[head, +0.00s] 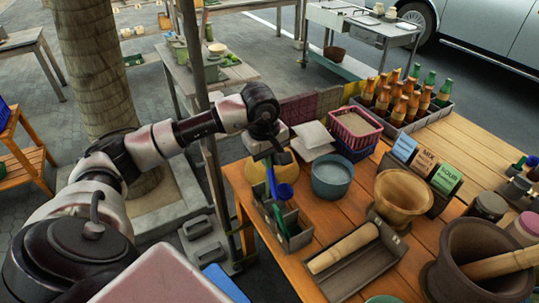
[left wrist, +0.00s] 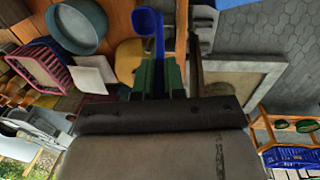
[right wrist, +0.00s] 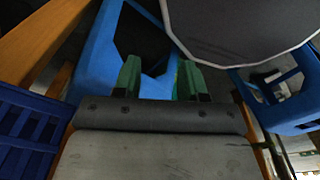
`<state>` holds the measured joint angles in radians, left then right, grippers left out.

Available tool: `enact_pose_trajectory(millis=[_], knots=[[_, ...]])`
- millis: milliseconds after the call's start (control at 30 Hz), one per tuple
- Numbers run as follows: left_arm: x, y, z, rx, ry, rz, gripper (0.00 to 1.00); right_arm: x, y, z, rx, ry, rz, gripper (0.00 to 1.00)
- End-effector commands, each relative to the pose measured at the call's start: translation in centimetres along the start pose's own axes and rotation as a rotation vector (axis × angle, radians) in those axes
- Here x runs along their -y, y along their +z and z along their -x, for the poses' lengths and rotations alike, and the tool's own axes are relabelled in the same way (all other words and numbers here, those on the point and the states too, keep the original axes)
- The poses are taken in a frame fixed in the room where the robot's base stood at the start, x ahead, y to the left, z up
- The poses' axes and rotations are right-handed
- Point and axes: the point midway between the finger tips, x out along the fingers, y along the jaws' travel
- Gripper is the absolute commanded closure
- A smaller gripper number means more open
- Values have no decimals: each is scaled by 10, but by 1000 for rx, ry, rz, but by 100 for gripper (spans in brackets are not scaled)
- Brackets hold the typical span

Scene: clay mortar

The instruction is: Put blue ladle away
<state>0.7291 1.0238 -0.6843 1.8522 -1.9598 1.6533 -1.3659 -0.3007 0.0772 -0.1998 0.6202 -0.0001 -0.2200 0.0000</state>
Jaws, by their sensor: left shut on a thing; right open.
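The blue ladle (head: 284,191) hangs from my left gripper (head: 268,154) at the left end of the wooden table, its bowl lowest in the head view. In the left wrist view, the ladle (left wrist: 147,24) reaches out from between the green fingers of my left gripper (left wrist: 158,72), which are shut on its handle. A grey divided holder (head: 298,240) stands at the table's left edge, just below the ladle; whether they touch is unclear. My right gripper (right wrist: 163,80) is open and empty in the right wrist view, away from the ladle. It does not show in the head view.
A blue-grey bowl (head: 331,178) stands right of the ladle. A yellow round thing (head: 253,168) is partly hidden behind it. A wooden bowl (head: 402,196), a grey tray (head: 358,268) with a wooden roller and a large mortar (head: 478,243) fill the table's right side.

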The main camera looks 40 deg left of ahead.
Motion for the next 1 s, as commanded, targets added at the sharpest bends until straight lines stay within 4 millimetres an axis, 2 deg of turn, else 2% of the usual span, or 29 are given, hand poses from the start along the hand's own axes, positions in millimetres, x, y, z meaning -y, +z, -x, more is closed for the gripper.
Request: enact_pose_trajectory(millis=[33,233,300,1000], knots=[[1,0,-8,1,-1,0,100,0,0,-6,-1,0,0,58],[4,0,-28,0,0,1,100,-1,1,-16,-1,1,1,58],[5,0,-37,-1,1,0,100,-1,2,-25,-1,2,1,58],[14,0,-105,-1,1,1,100,-2,8,-87,0,4,2,58]])
